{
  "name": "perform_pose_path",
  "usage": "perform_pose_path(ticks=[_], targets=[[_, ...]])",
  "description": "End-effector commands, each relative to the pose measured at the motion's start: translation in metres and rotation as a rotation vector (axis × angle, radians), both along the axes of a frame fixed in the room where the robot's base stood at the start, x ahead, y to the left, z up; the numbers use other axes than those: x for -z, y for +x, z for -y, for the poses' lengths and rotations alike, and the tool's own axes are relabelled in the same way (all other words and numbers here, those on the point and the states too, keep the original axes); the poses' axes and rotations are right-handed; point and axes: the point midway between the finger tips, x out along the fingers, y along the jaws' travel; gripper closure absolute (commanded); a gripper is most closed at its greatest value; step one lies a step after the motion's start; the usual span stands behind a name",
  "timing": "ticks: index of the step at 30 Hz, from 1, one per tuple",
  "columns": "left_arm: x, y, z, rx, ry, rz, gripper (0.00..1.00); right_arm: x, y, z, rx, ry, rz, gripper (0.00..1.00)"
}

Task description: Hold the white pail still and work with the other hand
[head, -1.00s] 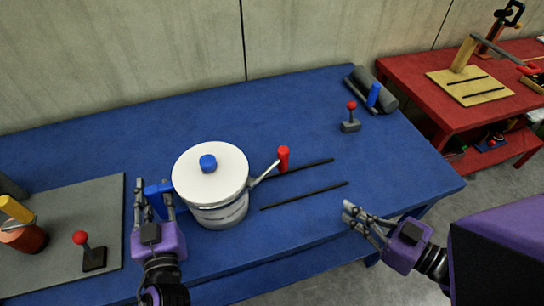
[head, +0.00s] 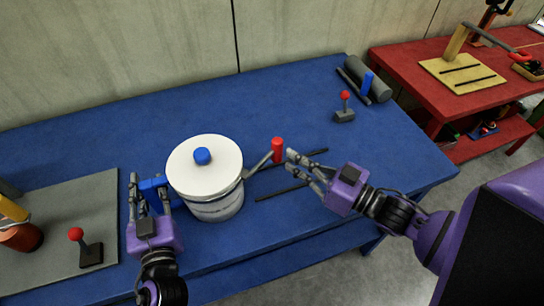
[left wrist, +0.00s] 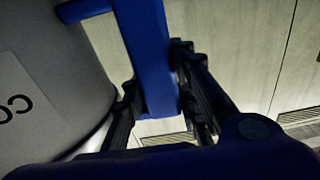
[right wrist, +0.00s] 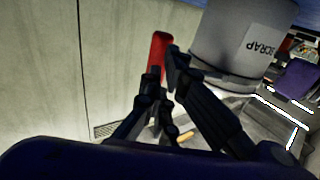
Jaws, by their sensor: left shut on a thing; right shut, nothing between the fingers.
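The white pail (head: 217,209) stands upright on the blue table, with a white lid (head: 205,176) and a blue knob (head: 202,156) on top. My left gripper (head: 152,185) is shut on the pail's blue side handle (left wrist: 145,55); the pail wall (left wrist: 50,70) is beside it in the left wrist view. A grey crank arm (head: 258,165) sticks out from the pail's right side and ends in an upright red grip (head: 277,149). My right gripper (head: 290,160) is shut and empty, just right of the red grip, which shows beyond the fingers in the right wrist view (right wrist: 158,52).
Two dark slots (head: 285,191) run across the table right of the pail. A red-knobbed lever (head: 344,108) and a grey roller (head: 368,80) are at the back right. A grey mat (head: 60,215) with another red-knobbed lever (head: 88,250) lies left. A red table (head: 400,65) stands right.

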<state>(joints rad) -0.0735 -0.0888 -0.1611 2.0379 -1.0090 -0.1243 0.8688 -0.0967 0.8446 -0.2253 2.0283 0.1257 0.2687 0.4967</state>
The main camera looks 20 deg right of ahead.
Motion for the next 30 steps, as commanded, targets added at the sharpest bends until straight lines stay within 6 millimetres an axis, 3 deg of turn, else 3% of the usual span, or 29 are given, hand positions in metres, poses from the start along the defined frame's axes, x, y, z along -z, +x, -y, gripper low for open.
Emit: perform_pose_path(ticks=[6,30], targets=[[0.000,0.000,0.000,0.000,0.000,0.000,1.00,0.001,0.012,-0.008,0.001,0.000,-0.001,1.00],[0.000,0.000,0.000,0.000,0.000,0.000,1.00,0.000,0.021,-0.012,-0.075,0.002,0.001,1.00]])
